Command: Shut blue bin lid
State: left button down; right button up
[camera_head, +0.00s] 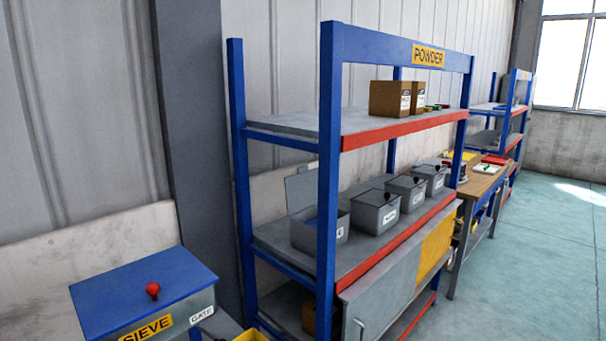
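A grey bin (335,232) stands at the left end of the middle shelf of the blue rack. The rack post covers part of the bin and the right side of the lid. Neither of my grippers is in view.
Several closed grey bins with dark knobs, such as the nearest (374,212), stand in a row to the right. The blue front post (328,160) stands before the open bin. A blue-topped SIEVE box (145,285) with a red knob is at lower left. Floor (530,250) on the right is clear.

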aim_at(302, 187)
jog(key=i+l+u, duration=0.25)
jog(key=i+l, duration=0.6)
jog(key=i, duration=0.1)
